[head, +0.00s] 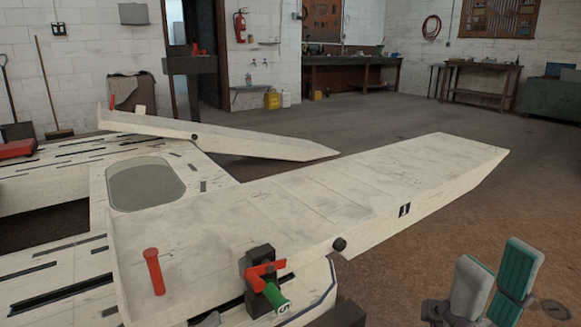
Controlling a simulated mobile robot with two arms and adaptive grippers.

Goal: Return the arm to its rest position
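My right gripper (499,250) is at the bottom right, with two grey fingers with teal pads. Its fingers stand apart with nothing between them. It is to the right of the near bench arm (330,200), a long pale plate marked 1, and appears clear of it. My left gripper is not in view.
A black clamp (258,262) with a red lever and a green handle (275,297) sits on the near bench arm's front edge. A red peg (154,271) stands to its left. Another pale bench arm (230,138) extends behind. Open brown floor (535,180) lies to the right.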

